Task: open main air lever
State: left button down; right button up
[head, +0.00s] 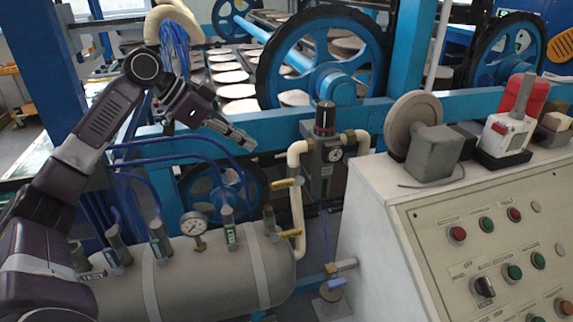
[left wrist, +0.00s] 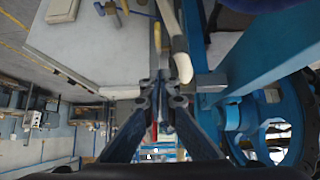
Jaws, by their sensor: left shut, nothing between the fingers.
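Levers show on the air piping in the head view: an upper yellow lever (head: 286,183) and a lower yellow lever (head: 290,234) beside the cream pipe (head: 297,205), and a blue lever (head: 336,283) low down by the cabinet. I cannot tell which is the main air lever. My left gripper (head: 250,144) is shut and empty, above and left of the upper yellow lever and apart from it. In the left wrist view its fingertips (left wrist: 162,84) meet near the pale pipe (left wrist: 182,62); a narrow yellow part (left wrist: 157,38) lies beyond them. My right gripper is out of view.
A grey tank (head: 205,275) with a gauge (head: 194,223) lies below my left arm. A regulator (head: 326,150) stands right of the gripper. A blue beam (head: 270,128) and large wheel (head: 325,60) are behind. A control cabinet (head: 385,200) fills the right.

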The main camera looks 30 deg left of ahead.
pick_arm(q)
jog(key=p, duration=0.2)
send_near(286, 180)
notch_tip(286, 180, up, 2)
jog(key=w+d, duration=0.1)
jog(key=d, duration=0.1)
jog(key=f, duration=0.1)
jog(key=w+f+p, duration=0.1)
jog(key=f, duration=0.1)
jog(key=w+d+f, duration=0.1)
jog(key=shift+f, duration=0.35)
jog(key=shift+s+a+f+p, duration=0.1)
jog(key=shift+f+p, duration=0.2)
jog(key=shift+f, duration=0.4)
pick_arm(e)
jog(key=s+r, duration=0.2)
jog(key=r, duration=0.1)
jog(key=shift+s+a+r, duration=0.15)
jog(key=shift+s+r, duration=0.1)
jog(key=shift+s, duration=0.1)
pick_arm(q)
jog(key=shift+f, duration=0.1)
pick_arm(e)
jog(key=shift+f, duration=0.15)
